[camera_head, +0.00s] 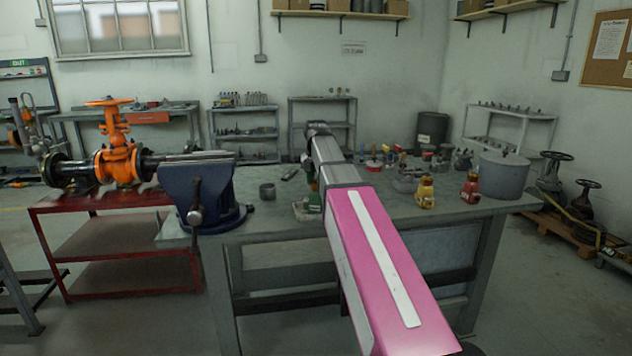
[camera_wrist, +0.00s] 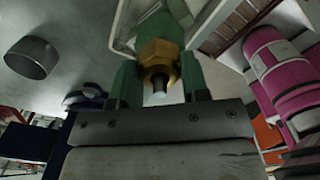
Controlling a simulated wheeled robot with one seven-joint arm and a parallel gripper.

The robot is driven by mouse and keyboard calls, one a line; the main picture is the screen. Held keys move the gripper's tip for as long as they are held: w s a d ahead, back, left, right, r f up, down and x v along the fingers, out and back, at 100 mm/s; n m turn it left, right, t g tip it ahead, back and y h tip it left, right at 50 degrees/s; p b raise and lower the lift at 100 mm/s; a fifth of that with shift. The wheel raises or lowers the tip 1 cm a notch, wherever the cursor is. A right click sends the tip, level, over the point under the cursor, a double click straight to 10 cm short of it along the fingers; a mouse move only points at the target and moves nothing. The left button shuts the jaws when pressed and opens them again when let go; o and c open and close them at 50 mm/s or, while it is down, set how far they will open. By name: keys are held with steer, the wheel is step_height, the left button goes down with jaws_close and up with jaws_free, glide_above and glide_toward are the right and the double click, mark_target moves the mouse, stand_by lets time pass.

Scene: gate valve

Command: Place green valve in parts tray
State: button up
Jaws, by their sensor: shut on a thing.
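The green valve (camera_wrist: 160,30) stands between my fingers in the wrist view, its brass nut and stem end facing the camera. My gripper (camera_wrist: 160,75) is shut on it. In the head view a bit of the green valve (camera_head: 314,202) shows left of my arm, low over the workbench. A pale tray (camera_head: 301,213), which looks like the parts tray, lies right there. In the wrist view the pale tray's rim (camera_wrist: 213,22) shows around the valve. I cannot tell whether the valve touches the tray's floor. My arm hides most of the gripper in the head view.
A blue vise (camera_head: 203,192) stands on the bench to the left, with a grey metal ring (camera_head: 267,190) between it and the tray. Yellow (camera_head: 425,192) and red (camera_head: 470,188) valves stand to the right, near a grey bucket (camera_head: 503,176). Several small parts lie behind.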

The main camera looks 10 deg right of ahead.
steer(key=o, duration=1)
steer(key=shift+f, duration=0.1)
step_height(320, 180, up, 12)
steer(key=shift+r, duration=0.15)
